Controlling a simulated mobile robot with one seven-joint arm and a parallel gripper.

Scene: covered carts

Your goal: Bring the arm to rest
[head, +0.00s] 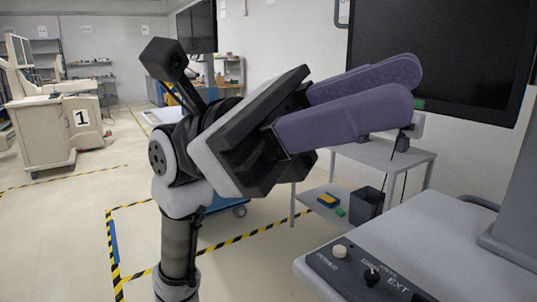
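My gripper (408,88) is raised in the middle of the head view and points to the right. Its two long purple fingers are seen from the side, and the nearer one partly covers the farther one. I cannot tell how wide the gap between them is. No object shows between them. My arm rises from the bottom of the picture and bends at the wrist.
A grey cart top with a control panel (365,275) fills the lower right. Behind the fingers are a wall screen (440,45) and a grey shelf table (385,155) with a dark bin (366,204). A cart marked 1 (45,135) stands left. Taped floor between looks clear.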

